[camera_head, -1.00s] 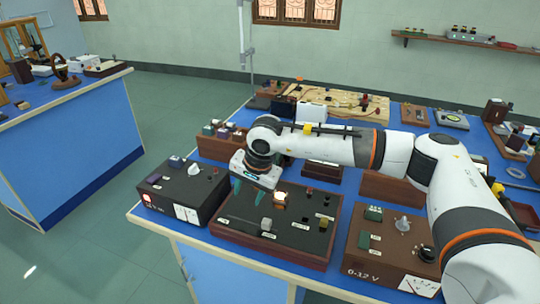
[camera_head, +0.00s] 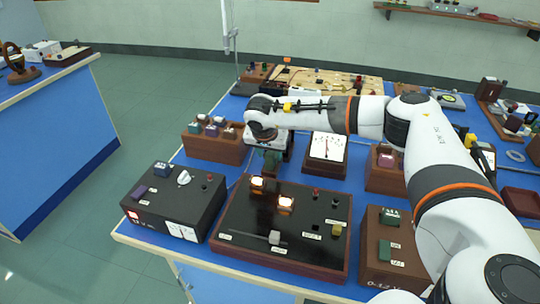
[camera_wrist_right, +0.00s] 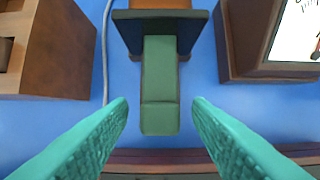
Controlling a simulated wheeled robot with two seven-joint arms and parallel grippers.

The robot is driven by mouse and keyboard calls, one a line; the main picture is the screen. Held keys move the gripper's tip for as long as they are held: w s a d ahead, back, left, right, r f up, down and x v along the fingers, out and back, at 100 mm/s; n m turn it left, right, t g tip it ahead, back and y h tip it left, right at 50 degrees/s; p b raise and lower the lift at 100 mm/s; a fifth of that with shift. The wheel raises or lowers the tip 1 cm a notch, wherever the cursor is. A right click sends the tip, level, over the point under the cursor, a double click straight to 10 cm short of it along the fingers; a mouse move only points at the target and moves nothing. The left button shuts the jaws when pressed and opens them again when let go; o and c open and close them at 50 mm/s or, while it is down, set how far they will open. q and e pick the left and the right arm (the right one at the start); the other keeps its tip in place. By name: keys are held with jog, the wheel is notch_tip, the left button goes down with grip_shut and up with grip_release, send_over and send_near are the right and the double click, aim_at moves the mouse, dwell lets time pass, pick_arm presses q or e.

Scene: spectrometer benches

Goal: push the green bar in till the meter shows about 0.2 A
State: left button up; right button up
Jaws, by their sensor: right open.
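The green bar (camera_wrist_right: 160,85) lies lengthwise in the right wrist view. Its far end is in a dark frame (camera_wrist_right: 160,20), and its near end points toward the dark board. My right gripper (camera_wrist_right: 160,112) is open, one teal finger on each side of the bar's near end, with blue gaps between. In the head view, my right gripper (camera_head: 271,162) is behind the black board, and bar and fingers are hard to tell apart. The meter (camera_head: 327,148) stands to its right with a white dial; the reading is too small to tell. My left gripper is not in view.
The black board (camera_head: 262,221) in front carries two lit lamps, a slider and terminals. A black supply box (camera_head: 165,212) stands at left. A wooden block (camera_head: 217,152) with coloured tops is left of the gripper. A brown 0-12 V box (camera_head: 380,268) is front right.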

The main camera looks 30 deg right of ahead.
jog(key=shift+x, duration=1.1)
jog(key=shift+d+f, duration=0.15)
jog(key=shift+f, duration=0.15)
jog(key=shift+w+f, duration=0.1)
jog(key=shift+f, duration=0.1)
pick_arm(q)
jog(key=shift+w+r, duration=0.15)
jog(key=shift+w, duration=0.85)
pick_arm(e)
grip_shut()
